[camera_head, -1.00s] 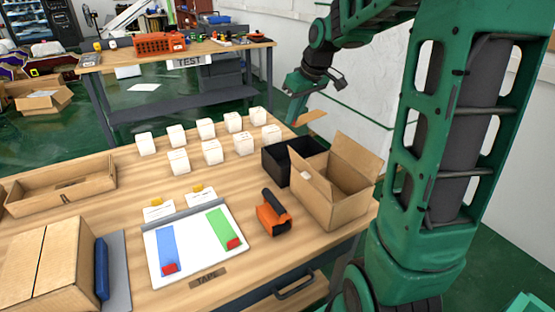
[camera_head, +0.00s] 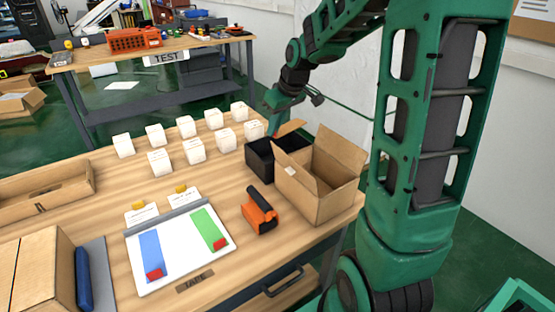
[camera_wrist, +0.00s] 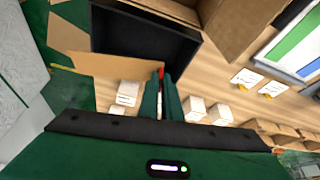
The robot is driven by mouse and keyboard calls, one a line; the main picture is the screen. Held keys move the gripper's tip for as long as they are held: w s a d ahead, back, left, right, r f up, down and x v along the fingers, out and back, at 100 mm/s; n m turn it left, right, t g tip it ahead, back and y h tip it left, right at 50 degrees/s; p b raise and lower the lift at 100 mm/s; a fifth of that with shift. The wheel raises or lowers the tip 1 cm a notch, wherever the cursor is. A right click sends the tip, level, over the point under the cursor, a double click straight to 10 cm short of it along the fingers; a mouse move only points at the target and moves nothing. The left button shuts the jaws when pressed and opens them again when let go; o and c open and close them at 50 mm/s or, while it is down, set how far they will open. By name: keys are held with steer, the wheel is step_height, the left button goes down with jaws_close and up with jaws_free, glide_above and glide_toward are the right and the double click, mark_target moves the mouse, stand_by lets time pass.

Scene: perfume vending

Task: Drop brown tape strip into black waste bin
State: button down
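The brown tape strip (camera_head: 290,127) sticks out from my gripper (camera_head: 273,133) above the black waste bin (camera_head: 262,167). In the wrist view, the tape strip (camera_wrist: 112,67) runs left from the closed fingertips of my gripper (camera_wrist: 160,76), which pinch its end. The bin's dark inside (camera_wrist: 145,40) shows just beyond the strip, and the strip crosses in front of the bin's near edge. Whether the strip touches the bin's rim cannot be told. The bin stands upright at the back right of the table.
An open cardboard box (camera_head: 320,185) stands right against the bin, its flaps raised. Several white cubes (camera_head: 195,150) stand left of the bin. An orange tape dispenser (camera_head: 260,212) and a white board (camera_head: 180,245) with blue and green strips lie nearer on the wooden table.

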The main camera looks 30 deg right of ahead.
steer(key=c, duration=1.9)
jaws_free()
steer(key=shift+r, duration=0.1)
steer(key=a+v, duration=0.1)
steer(key=v, duration=0.9)
steer(key=shift+s+d+r, duration=0.15)
steer(key=shift+d+r, duration=0.05)
steer(key=shift+d, duration=0.3)
steer(key=s+f+m+g, duration=0.1)
steer(key=s+f+m, duration=0.2)
steer(key=s, duration=0.7)
steer(key=s+f+m+g, duration=0.2)
steer(key=s+f+m, duration=0.1)
steer(key=s, duration=0.7)
steer(key=s+f+m+g, duration=0.1)
steer(key=s+f+m, duration=0.2)
steer(key=s, duration=0.7)
steer(key=shift+s+f+h, duration=0.3)
steer(key=shift+f+h, duration=0.1)
steer(key=shift+f, duration=0.25)
